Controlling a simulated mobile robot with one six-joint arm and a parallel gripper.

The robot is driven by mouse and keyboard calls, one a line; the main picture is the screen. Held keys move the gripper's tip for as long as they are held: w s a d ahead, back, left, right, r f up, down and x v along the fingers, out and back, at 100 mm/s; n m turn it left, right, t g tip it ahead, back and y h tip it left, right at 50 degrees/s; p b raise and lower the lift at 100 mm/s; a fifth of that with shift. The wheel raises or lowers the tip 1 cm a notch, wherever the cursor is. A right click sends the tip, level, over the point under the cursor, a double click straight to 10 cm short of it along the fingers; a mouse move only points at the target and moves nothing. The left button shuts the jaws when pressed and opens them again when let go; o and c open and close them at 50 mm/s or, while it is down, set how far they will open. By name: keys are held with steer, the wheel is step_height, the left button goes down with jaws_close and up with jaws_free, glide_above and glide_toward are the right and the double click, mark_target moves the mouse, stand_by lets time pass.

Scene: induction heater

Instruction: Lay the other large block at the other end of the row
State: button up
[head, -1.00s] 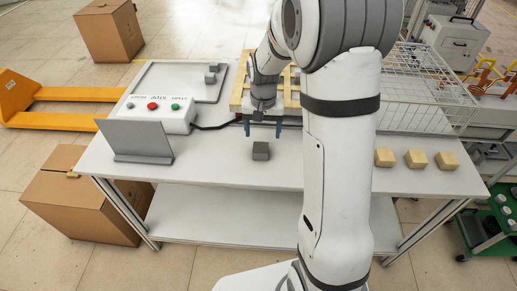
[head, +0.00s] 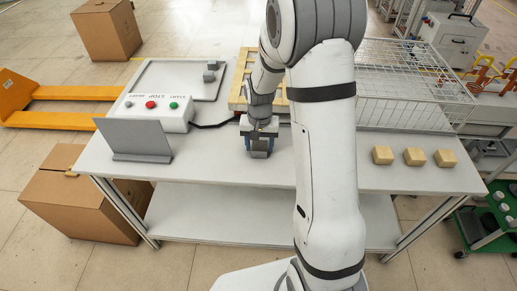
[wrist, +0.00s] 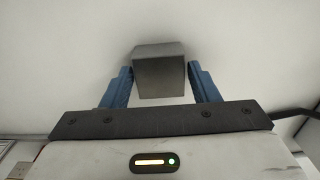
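A dark grey block (head: 259,154) stands on the white table near its front edge. My gripper (head: 260,143) is lowered over it, with one blue finger on each side. In the wrist view, the block (wrist: 160,72) lies between the two fingertips (wrist: 160,80). A narrow gap shows beside each finger, so the gripper is open and not closed on it. Three tan blocks (head: 414,157) stand in a row on the right part of the table.
A control box (head: 150,112) with buttons and a grey upright plate (head: 135,138) stand at the left. A wooden pallet-like frame (head: 238,92) lies behind my gripper. A wire basket (head: 415,95) stands at the back right. The table front between plate and block is clear.

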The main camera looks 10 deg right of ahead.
jaws_close()
stand_by(0.4)
steer(key=shift+r, duration=0.15)
